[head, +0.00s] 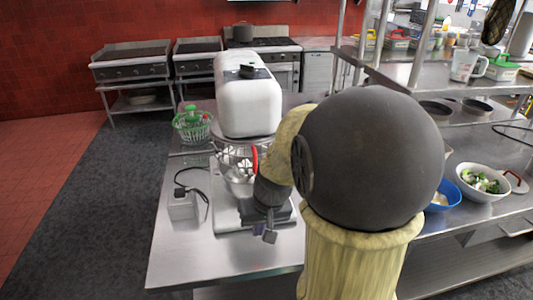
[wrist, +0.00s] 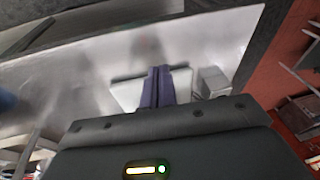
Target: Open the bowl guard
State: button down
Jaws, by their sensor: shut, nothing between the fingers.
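A white stand mixer (head: 248,100) stands on the steel table. Its wire bowl guard (head: 235,154) sits under the mixer head, around the top of the metal bowl (head: 238,182). A red part (head: 255,158) shows at the guard's right side. My gripper (head: 270,235) is low in front of the mixer, over the base plate's front edge, beside and below the guard. My arm hides the right part of the guard and bowl. In the wrist view, my gripper's fingers (wrist: 157,88) are together and empty, pointing over a pale plate on the steel surface.
A small white box with a cord (head: 182,204) is left of the mixer. A green and white basket (head: 192,124) stands behind it. A blue bowl (head: 446,194) and a white bowl of greens (head: 482,182) are on the right. The table's front left is clear.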

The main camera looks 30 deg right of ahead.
aim_at(252, 151)
jog(key=w+d+r+m+t+y+p, duration=0.1)
jog(key=w+d+r+t+p, duration=0.1)
jog(key=d+r, duration=0.5)
jog(key=w+d+r+t+y+p, duration=0.1)
jog(key=w+d+r, duration=0.3)
jog(key=d+r, duration=0.4)
jog(key=shift+r+m+t+p, duration=0.4)
jog(key=shift+r+t+p, duration=0.15)
jog(key=shift+r, duration=0.1)
jog(key=shift+w+a, duration=0.1)
jog(key=w+a+f+p, duration=0.4)
jog(key=w+a+f, duration=0.2)
jog(key=w+f, duration=0.1)
jog(key=shift+w+f+p, duration=0.15)
jog(key=shift+f+p, duration=0.2)
jog(key=shift+f, duration=0.2)
